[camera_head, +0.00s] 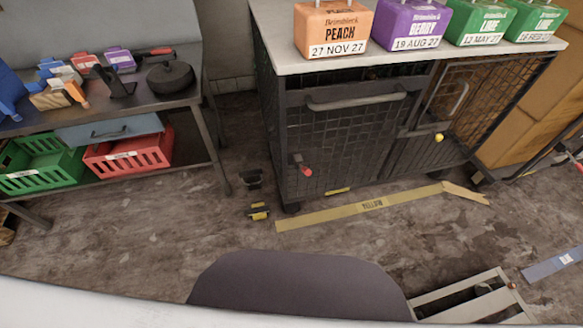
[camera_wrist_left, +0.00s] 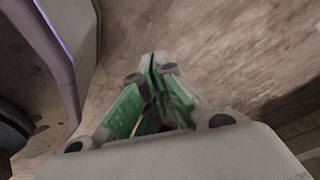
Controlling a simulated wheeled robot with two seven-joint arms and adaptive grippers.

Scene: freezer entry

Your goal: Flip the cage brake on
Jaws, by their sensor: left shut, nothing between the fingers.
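The dark mesh cage (camera_head: 345,135) stands at the centre of the head view, with a pale top and grey bar handles. A red-tipped lever (camera_head: 306,171) sticks out from its lower left front. A yellow knob (camera_head: 438,138) sits on its right part. I cannot tell from the picture which of these is the brake, or its setting. My left gripper (camera_wrist_left: 158,66) shows only in the left wrist view, its green-padded fingers shut with nothing between them, above blurred brown floor. The cage is not recognisable there. My right gripper is in neither view.
Several labelled tubs (camera_head: 332,28) stand on the cage top. Yellow tape (camera_head: 345,211) lies on the floor before it, near a small black-and-yellow block (camera_head: 258,211). A bench with a red crate (camera_head: 130,153) and a green crate (camera_head: 40,165) is left. Floor between is mostly clear.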

